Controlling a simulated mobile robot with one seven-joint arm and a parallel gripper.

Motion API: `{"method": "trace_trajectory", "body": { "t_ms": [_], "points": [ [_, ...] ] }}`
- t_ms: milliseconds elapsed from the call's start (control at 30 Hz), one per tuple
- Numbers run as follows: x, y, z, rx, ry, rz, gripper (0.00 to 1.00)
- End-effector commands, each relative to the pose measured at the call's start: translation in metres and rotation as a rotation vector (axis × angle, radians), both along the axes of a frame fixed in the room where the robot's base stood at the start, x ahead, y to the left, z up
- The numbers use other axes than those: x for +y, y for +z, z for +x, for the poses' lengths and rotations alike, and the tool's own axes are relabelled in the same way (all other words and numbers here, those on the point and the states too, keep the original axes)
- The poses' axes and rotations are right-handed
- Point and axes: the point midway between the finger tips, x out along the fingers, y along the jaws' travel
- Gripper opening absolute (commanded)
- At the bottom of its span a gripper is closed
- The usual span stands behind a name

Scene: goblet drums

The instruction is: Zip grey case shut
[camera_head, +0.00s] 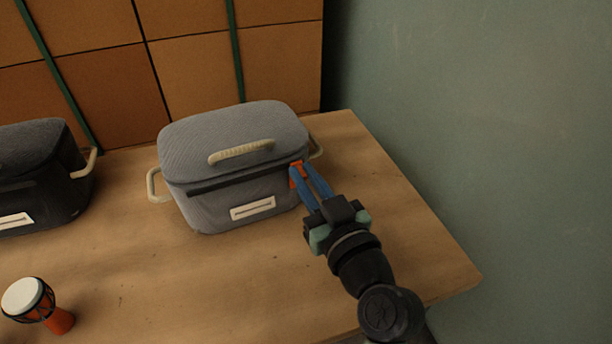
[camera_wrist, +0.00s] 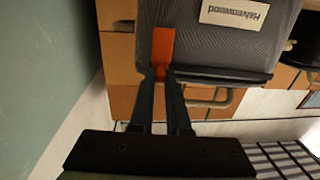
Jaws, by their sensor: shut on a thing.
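The grey case (camera_head: 215,212) stands upright on the wooden table, with a beige handle on its lid and a white label on its front. A dark zip band (camera_head: 225,185) runs along the front below the lid. My gripper (camera_head: 297,175) is at the case's front right corner, its blue fingers shut on the orange zip pull (camera_wrist: 163,46). The pull also shows between the fingertips in the head view. In the wrist view the case (camera_wrist: 215,48) appears upside down, its label reading "Halvenwood". The zip's right side and back are hidden.
A black case (camera_head: 35,180) stands to the left on the table (camera_head: 190,285). A small goblet drum (camera_head: 40,305) is at the front left. Brown panels (camera_head: 185,70) stand behind, and a green wall (camera_head: 480,130) is on the right. The table's front middle is clear.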

Motion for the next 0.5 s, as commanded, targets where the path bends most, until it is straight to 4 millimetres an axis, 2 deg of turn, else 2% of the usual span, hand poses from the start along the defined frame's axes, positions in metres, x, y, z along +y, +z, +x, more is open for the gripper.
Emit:
{"method": "trace_trajectory", "body": {
  "t_ms": [367, 500],
  "points": [
    [0.001, -0.001, -0.001, 0.001, 0.0, 0.0, 0.0],
    [0.014, 0.0, -0.006, 0.003, 0.004, 0.001, 0.0]
  ]
}}
